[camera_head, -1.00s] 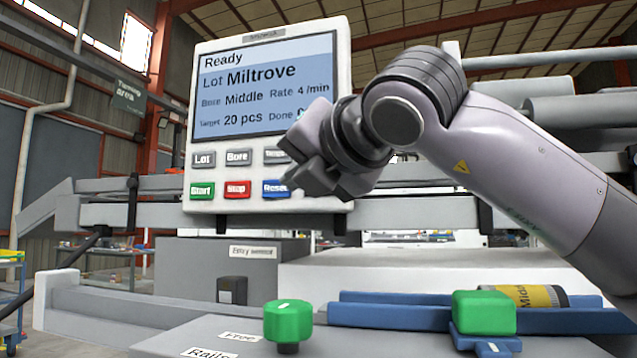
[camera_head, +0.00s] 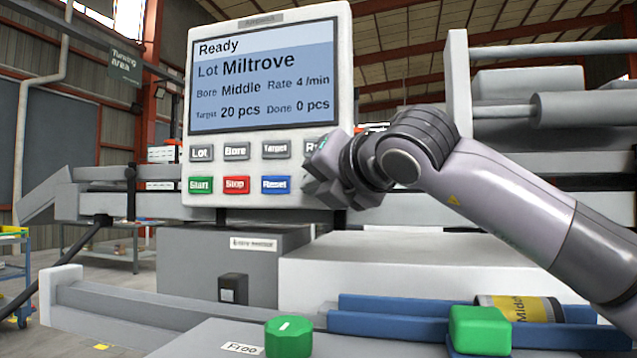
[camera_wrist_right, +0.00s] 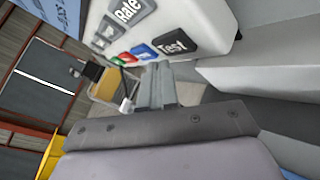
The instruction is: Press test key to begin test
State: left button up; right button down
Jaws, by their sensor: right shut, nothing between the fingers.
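The control panel (camera_head: 268,180) stands upright, with a screen (camera_head: 263,80) reading Ready, Lot Miltrove, Done 0 pcs. Its top row has Lot, Bore, Target and a partly covered Rate key (camera_head: 312,146). The lower row shows Start (camera_head: 200,185), Stop (camera_head: 236,185) and Reset (camera_head: 275,185). The dark Test key (camera_wrist_right: 172,46) shows in the right wrist view; in the head view my right gripper hides it. My right gripper (camera_head: 318,176) is shut and empty in front of the panel's lower right. Its fingers (camera_wrist_right: 158,85) appear below the Test key in the wrist view; contact is not visible. My left gripper is out of view.
A green knob (camera_head: 289,337) and a green block (camera_head: 480,330) stand in the foreground. A yellow-labelled cylinder (camera_head: 518,309) lies by blue rails (camera_head: 395,322). A grey rail (camera_head: 430,208) runs behind the panel. An entry sensor box (camera_head: 235,288) is below it.

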dwell(0.7)
dwell(0.8)
jog(key=shift+w, duration=0.1)
jog(key=shift+w+d, duration=0.15)
jog(key=shift+w, duration=0.15)
dwell(0.5)
